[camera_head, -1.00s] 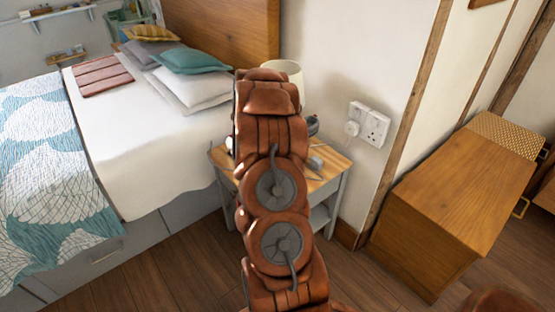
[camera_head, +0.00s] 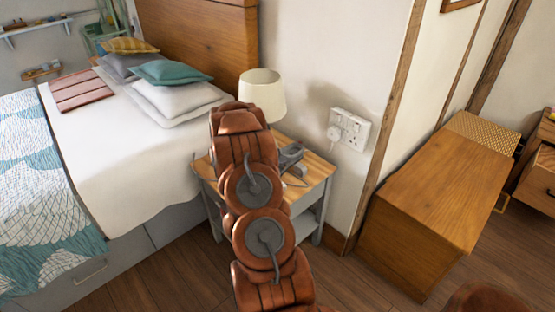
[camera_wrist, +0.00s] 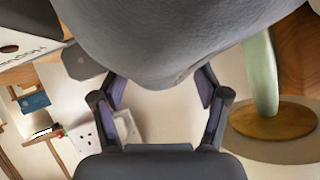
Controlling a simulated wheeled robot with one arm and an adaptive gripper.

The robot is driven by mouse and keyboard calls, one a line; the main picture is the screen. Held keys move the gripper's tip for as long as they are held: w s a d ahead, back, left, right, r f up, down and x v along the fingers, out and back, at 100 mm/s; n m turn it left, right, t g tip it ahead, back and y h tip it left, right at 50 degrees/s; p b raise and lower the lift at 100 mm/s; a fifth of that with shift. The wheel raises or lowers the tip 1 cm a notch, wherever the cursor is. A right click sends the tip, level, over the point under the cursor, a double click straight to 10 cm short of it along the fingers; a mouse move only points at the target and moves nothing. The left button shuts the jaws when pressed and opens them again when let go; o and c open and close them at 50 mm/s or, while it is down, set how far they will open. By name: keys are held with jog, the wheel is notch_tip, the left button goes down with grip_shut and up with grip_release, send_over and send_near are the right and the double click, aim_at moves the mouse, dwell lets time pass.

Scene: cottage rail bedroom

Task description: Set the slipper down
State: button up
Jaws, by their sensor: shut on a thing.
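A grey, soft-looking slipper (camera_wrist: 165,40) fills the top middle of the wrist view, seen very close, so only part of its outline shows. My gripper (camera_wrist: 160,82) is shut on it, with one finger on either side of its lower edge. In the head view my arm reaches toward the bedside table (camera_head: 318,170) and hides much of its top. Grey shapes show beside the arm over the table, but I cannot tell there which is gripper, slipper or another object.
A lamp with a cream shade (camera_head: 262,92) stands at the back of the table; its green stem (camera_wrist: 260,75) is close at right in the wrist view. The bed (camera_head: 125,150) is left. A wall socket (camera_head: 350,128) and wooden chest (camera_head: 440,205) are right.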

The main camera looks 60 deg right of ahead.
jog(key=shift+f, duration=0.2)
jog(key=o, duration=1.5)
jog(key=b+v, duration=0.1)
jog(key=v, duration=1.1)
